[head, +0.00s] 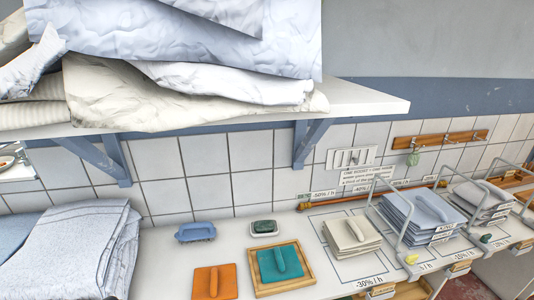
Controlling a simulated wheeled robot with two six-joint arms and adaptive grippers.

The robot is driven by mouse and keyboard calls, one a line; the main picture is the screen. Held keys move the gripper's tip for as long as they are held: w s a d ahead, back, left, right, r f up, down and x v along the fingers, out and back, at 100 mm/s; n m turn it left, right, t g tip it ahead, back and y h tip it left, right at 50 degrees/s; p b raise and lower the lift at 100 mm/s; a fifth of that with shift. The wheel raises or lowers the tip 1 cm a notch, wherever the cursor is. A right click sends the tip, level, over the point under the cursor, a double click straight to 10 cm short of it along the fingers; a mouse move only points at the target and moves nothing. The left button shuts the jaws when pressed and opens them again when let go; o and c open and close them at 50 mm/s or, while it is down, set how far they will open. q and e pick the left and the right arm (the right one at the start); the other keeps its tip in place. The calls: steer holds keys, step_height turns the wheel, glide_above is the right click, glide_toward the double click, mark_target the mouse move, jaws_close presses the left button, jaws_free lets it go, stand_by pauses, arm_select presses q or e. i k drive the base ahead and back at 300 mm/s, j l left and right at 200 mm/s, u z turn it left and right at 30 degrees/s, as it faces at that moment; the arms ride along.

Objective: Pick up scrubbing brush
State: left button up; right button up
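A small blue object with an arched top (195,231), which looks like the scrubbing brush, lies on the white counter (165,265) near the tiled wall. It is to the left of a dark green block in a white dish (264,228). Nothing touches it from above. Its underside is hidden. Neither of my grippers is in view.
An orange handled pad (215,283) and a teal one (279,263) in a wooden tray (256,281) lie in front. Folded cloth (75,250) is left; cloth stacks (420,213) between wire dividers are right. A loaded shelf (365,97) overhangs the back.

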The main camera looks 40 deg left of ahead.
mark_target(191, 231)
steer(key=u, duration=1.9)
